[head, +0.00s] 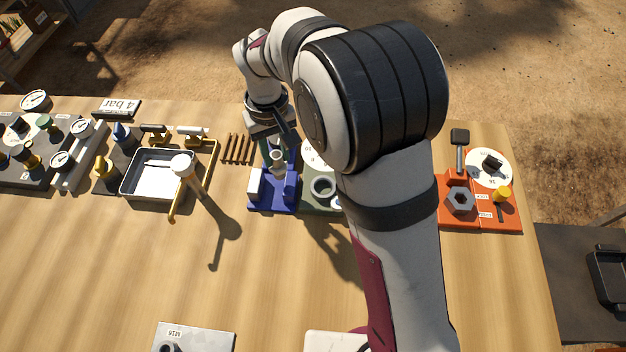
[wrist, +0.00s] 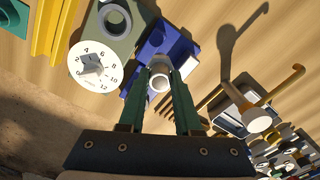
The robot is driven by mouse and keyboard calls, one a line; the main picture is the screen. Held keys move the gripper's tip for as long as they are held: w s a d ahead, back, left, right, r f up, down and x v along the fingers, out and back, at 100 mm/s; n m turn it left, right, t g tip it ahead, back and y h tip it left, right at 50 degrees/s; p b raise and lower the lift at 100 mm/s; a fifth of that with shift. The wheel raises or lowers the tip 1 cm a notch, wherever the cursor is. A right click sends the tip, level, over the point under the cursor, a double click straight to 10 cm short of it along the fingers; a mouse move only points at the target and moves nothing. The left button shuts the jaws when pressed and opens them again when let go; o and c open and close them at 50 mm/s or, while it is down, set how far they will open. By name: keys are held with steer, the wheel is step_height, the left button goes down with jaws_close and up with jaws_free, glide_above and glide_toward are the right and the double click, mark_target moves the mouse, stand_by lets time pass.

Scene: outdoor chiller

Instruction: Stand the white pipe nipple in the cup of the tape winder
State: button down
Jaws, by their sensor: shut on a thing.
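The white pipe nipple (wrist: 159,83) is a short, light, hollow tube between the green fingers of my gripper (wrist: 160,76) in the wrist view. In the head view the nipple (head: 278,159) hangs below my gripper (head: 277,148), which is shut on it. The blue fixture (head: 273,204), which looks like the tape winder, is under and just in front of the nipple; it also shows in the wrist view (wrist: 139,83). It carries a pale block at its left. I cannot make out its cup, nor whether the nipple touches the fixture.
A grey-green plate with a grey ring (head: 323,187) and a dial adjoins the blue fixture on the right, partly behind my arm. Brown rods (head: 237,149) lie to its left. A white tray (head: 128,188) and a tall pale-headed post (head: 184,166) stand farther left. The front table is largely clear.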

steer(key=d+r, duration=0.4)
steer(key=d, duration=0.5)
steer(key=shift+d+r, duration=0.25)
steer(key=shift+d, duration=0.05)
steer(key=shift+f, duration=2.5)
steer(key=shift+f, duration=0.25)
steer(key=shift+f, duration=1.25)
steer(key=shift+f, duration=0.25)
steer(key=shift+f, duration=0.75)
